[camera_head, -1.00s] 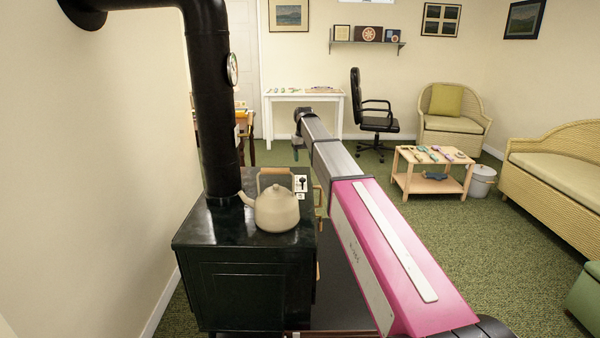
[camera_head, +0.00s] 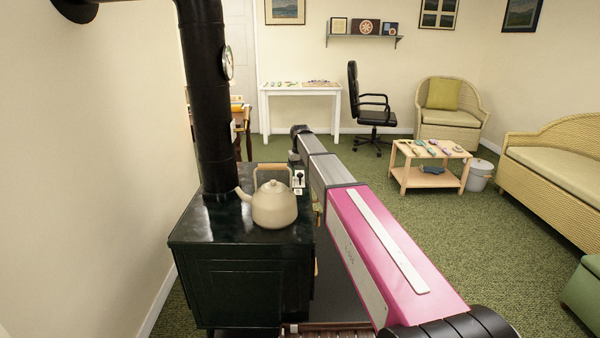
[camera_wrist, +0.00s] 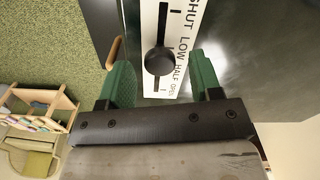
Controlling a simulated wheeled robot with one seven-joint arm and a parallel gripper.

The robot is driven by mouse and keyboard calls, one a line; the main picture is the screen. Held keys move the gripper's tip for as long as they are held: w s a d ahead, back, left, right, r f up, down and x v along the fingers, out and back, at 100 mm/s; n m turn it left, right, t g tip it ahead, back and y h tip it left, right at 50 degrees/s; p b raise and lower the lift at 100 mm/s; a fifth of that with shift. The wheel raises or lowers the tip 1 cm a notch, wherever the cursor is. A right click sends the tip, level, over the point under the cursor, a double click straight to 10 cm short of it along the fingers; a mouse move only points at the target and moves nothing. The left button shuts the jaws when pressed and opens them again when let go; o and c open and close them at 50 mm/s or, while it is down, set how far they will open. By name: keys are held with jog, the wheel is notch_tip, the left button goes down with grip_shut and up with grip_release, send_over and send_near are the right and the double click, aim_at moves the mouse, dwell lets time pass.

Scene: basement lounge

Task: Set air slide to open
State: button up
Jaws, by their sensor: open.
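The air slide is a round black knob (camera_wrist: 158,62) in a slot on a white plate (camera_wrist: 186,22) marked SHUT, LOW, HALF and OPEN. In the wrist view the knob shows beside the LOW and HALF marks, short of OPEN. In the head view the plate (camera_head: 299,179) lies on the back right of the black stove (camera_head: 245,285). My gripper (camera_wrist: 162,66) has two green fingers, open, one on each side of the knob, with gaps visible. I cannot tell their height above the plate. The fingers are not clear in the head view.
A beige kettle (camera_head: 273,206) stands on the stove top close to the plate. The black stovepipe (camera_head: 207,110) rises at the left, near the wall. A low wooden table (camera_head: 432,178) and a wicker sofa (camera_head: 560,170) are farther right. Green carpet lies open between.

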jog(key=shift+f, duration=0.15)
grip_shut()
jog(key=w, duration=0.8)
jog(key=shift+w, duration=0.3)
grip_release()
notch_tip(320, 180, up, 11)
jog(key=shift+s, duration=0.1)
dwell(0.4)
